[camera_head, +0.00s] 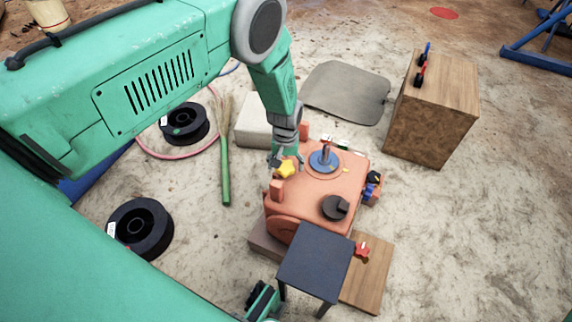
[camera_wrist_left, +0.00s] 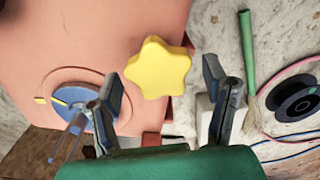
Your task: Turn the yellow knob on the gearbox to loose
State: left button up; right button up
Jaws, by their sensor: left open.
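The yellow knob (camera_head: 285,169) is star-shaped and sits on the left side of the orange gearbox (camera_head: 318,190). In the left wrist view the knob (camera_wrist_left: 158,68) shows whole, in front of the fingers. My left gripper (camera_head: 283,160) is at the knob, coming from above. In the left wrist view its two fingers (camera_wrist_left: 164,82) are spread wide, one on each side of the knob's lower part, with gaps to it. Nothing is held. Whether the fingertips are down at the knob's height cannot be told.
On the gearbox stand a blue disc with a metal shaft (camera_head: 324,160) and a dark round knob (camera_head: 335,207). A dark stool (camera_head: 316,262) stands in front. A wooden box (camera_head: 432,108) is to the right.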

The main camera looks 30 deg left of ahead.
aim_at(286, 165)
pick_arm(q)
notch_tip(286, 165, up, 12)
jog(key=shift+f, duration=0.2)
jog(key=shift+f, duration=0.1)
dwell(0.5)
